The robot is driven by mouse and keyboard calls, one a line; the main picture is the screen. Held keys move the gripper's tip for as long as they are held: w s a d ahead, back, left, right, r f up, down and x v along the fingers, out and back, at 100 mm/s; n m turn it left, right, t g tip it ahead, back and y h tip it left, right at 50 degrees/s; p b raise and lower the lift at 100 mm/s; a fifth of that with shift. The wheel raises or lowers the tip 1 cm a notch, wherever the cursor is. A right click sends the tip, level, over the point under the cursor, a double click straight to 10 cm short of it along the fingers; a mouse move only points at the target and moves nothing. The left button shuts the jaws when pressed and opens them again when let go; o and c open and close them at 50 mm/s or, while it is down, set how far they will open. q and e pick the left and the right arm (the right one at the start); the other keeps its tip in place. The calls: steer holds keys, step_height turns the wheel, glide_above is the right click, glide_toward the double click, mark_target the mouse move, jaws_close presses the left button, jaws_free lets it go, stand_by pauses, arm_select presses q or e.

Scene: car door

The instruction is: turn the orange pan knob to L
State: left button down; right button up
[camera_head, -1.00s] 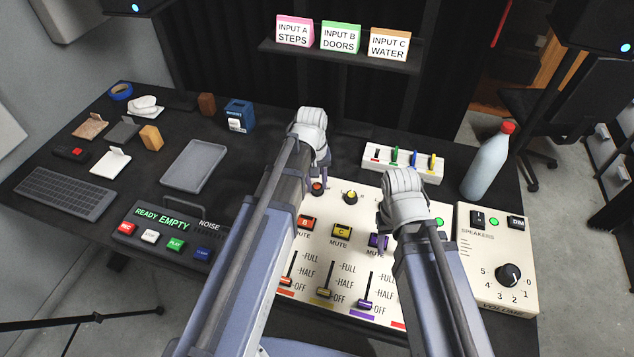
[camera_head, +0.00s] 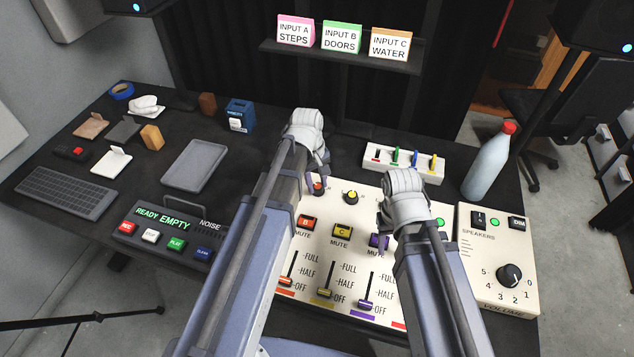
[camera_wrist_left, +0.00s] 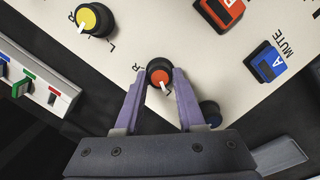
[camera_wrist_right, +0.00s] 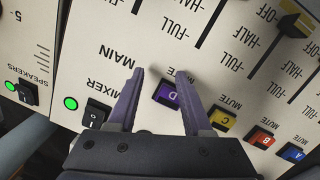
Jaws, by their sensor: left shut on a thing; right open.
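The orange pan knob (camera_wrist_left: 160,72) is black with an orange cap and a white pointer, at the mixer panel's edge. In the left wrist view its pointer is aimed down and slightly right, with the R mark to its left; the L mark cannot be made out clearly. It also shows in the head view (camera_head: 318,188). My left gripper (camera_wrist_left: 160,80) is shut on the knob, one finger on each side. My right gripper (camera_wrist_right: 158,74) is open and empty above the panel, near the purple D mute button (camera_wrist_right: 170,95).
A yellow pan knob (camera_head: 351,197) stands right of the orange one. Mute buttons and faders lie in front. A small box with coloured sliders (camera_head: 404,163) and a bottle (camera_head: 487,162) stand behind and right. A grey tray (camera_head: 194,166) lies to the left.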

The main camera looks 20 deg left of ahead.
arm_select(q)
steer(key=c, duration=0.5)
jaws_free()
steer(key=shift+r, duration=0.15)
arm_select(e)
steer(key=shift+r, duration=0.15)
arm_select(q)
steer(key=r+p, duration=0.7)
steer(key=p, duration=0.1)
steer(key=shift+s+a+r, duration=0.2)
steer(key=shift+a+r, duration=0.1)
steer(key=shift+a, duration=0.05)
arm_select(e)
step_height(320, 180, up, 8)
steer(key=shift+f, duration=0.25)
arm_select(q)
steer(key=shift+f, duration=0.1)
